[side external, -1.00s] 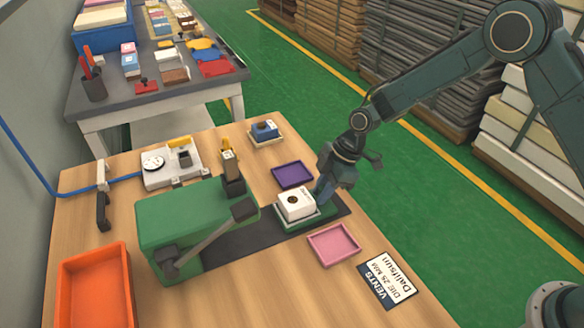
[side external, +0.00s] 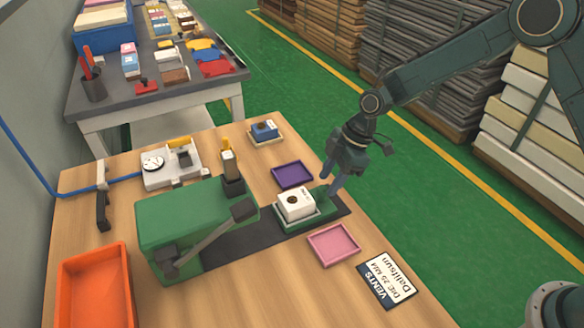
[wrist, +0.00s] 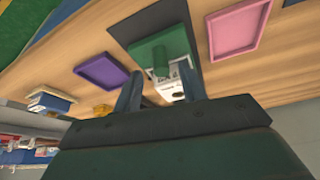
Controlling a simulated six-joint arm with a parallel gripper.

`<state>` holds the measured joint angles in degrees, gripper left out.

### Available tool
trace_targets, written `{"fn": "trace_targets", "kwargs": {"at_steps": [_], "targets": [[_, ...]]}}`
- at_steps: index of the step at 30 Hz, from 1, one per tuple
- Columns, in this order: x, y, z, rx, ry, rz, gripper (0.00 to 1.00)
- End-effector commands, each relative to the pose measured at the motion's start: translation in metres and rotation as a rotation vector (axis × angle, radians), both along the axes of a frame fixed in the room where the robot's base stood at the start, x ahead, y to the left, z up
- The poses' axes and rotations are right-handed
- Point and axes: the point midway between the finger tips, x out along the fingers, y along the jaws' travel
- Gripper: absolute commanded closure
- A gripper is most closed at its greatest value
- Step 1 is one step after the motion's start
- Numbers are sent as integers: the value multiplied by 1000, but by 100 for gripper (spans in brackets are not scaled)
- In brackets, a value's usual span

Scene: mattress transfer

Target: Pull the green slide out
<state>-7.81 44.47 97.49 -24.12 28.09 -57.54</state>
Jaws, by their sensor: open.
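The green slide (side external: 281,223) is a shallow green tray on a dark rail, out to the right of the green machine body (side external: 185,225). It carries a white block (side external: 295,204) with a dark round hole. A green upright post (wrist: 160,62) stands on the slide's outer end. My gripper (side external: 330,182) is open, pointing down at that end. In the wrist view its two fingers (wrist: 157,85) lie on either side of the post in the picture; I cannot tell whether they touch it or how far down they reach.
A purple tray (side external: 292,174) lies behind the slide and a pink tray (side external: 334,244) in front. A label card (side external: 386,279) lies at the table's right. A gauge block (side external: 170,163), a blue item (side external: 265,130) and an orange bin (side external: 95,290) are on the wooden table.

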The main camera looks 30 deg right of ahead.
Motion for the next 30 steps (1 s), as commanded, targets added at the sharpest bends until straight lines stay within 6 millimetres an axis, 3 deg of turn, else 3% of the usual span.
{"fn": "trace_targets", "kwargs": {"at_steps": [15,21,30], "targets": [[-6,-32,77,0,-1,-2,59],[-7,-37,89,-1,0,-3,59],[-7,-38,91,-1,0,-2,59]]}}
